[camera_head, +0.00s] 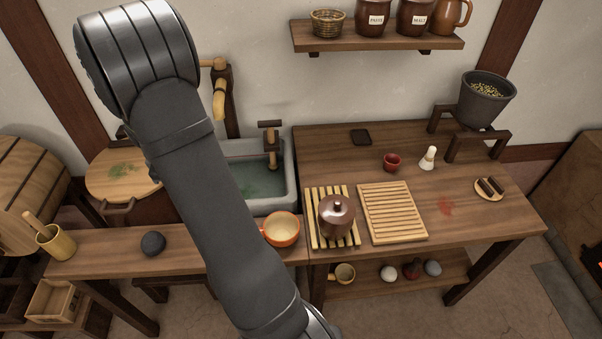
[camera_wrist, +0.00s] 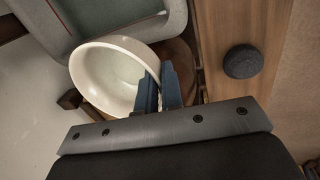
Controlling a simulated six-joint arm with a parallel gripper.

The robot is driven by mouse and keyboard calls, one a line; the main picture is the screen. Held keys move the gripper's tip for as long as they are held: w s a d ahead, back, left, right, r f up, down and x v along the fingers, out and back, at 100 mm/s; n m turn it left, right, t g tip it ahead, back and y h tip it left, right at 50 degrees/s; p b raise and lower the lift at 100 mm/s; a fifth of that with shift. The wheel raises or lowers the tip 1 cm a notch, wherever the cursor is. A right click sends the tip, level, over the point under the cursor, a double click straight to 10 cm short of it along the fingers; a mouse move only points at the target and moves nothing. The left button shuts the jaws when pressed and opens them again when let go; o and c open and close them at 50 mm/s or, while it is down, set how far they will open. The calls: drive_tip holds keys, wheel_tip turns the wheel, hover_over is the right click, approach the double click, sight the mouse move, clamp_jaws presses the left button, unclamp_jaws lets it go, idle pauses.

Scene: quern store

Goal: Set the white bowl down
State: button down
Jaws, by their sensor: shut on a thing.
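The white bowl (camera_wrist: 112,78) shows in the wrist view, tilted, with its hollow partly facing the camera. My gripper (camera_wrist: 160,84) is shut on its right rim, one finger on the inner side and one on the outer. The bowl overlaps the near edge of the grey stone sink (camera_wrist: 172,22) in that view. I cannot tell its height or whether it touches anything below. In the head view my arm crosses the left middle, and neither the bowl nor my gripper can be seen there.
A dark round stone (camera_wrist: 244,62) lies on the wooden bench (camera_head: 85,243). An orange bowl (camera_head: 282,229) stands at the bench's right end. A lidded brown pot (camera_head: 336,214) stands on a slatted rack, beside an empty slatted rack (camera_head: 392,212). The right table's (camera_head: 480,225) front is fairly clear.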

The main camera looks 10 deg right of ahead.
drive_tip(key=w+d+m, duration=0.2)
drive_tip(key=w+d, duration=0.2)
drive_tip(key=d, duration=0.8)
drive_tip(key=w+d+m, duration=0.3)
drive_tip(key=w+d, duration=0.1)
drive_tip(key=d, duration=0.8)
drive_tip(key=s+d+m+h, duration=0.1)
drive_tip(key=d+m+h, duration=0.15)
drive_tip(key=d, duration=1.75)
drive_tip(key=s+d+m+g, duration=0.1)
drive_tip(key=s+d+m, duration=0.2)
drive_tip(key=s+d, duration=0.65)
drive_tip(key=s+d+m, duration=0.3)
drive_tip(key=s+d, duration=0.4)
drive_tip(key=d, duration=0.6)
drive_tip(key=s+d+m+g, duration=0.1)
drive_tip(key=s+d+m, duration=0.1)
drive_tip(key=s+d, duration=0.75)
drive_tip(key=w+f, duration=0.2)
drive_tip(key=w, duration=0.2)
drive_tip(key=w+f, duration=0.2)
drive_tip(key=w, duration=0.2)
drive_tip(key=w+f, duration=0.2)
drive_tip(key=w, duration=0.2)
drive_tip(key=shift+w+a+f, duration=0.15)
drive_tip(key=shift+a+f, duration=0.15)
drive_tip(key=shift+a+x, duration=0.25)
drive_tip(key=shift+x, duration=0.75)
drive_tip(key=shift+a+x, duration=0.25)
drive_tip(key=shift+x, duration=0.8)
